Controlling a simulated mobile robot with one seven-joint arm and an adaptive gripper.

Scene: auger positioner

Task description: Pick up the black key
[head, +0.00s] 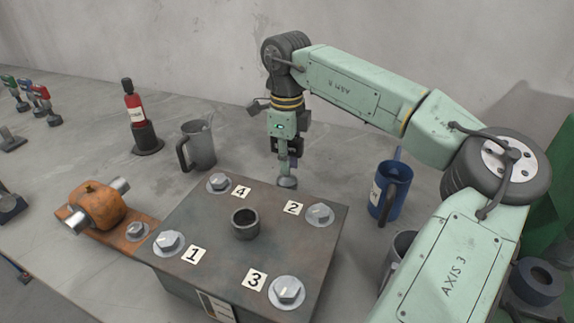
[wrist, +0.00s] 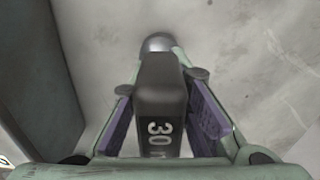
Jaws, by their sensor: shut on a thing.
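The black key (wrist: 160,95) is a dark block with "30" and part of another mark in white on its face. In the wrist view it stands between the purple-padded fingers of my gripper (wrist: 165,110), which is shut on it. A rounded grey end (wrist: 158,43) shows beyond the block. In the head view my gripper (head: 287,160) points down just behind the back edge of the metal box. The key's grey round lower end (head: 287,182) shows below the fingers; the rest is mostly hidden by them. I cannot tell whether it touches the table.
The metal box (head: 270,205) carries bolts labelled 1 to 4 and a central collar (head: 245,223). A grey mug (head: 198,148) and a red bottle (head: 136,108) stand left. A blue mug (head: 390,190) stands right. An orange part (head: 95,205) lies at left.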

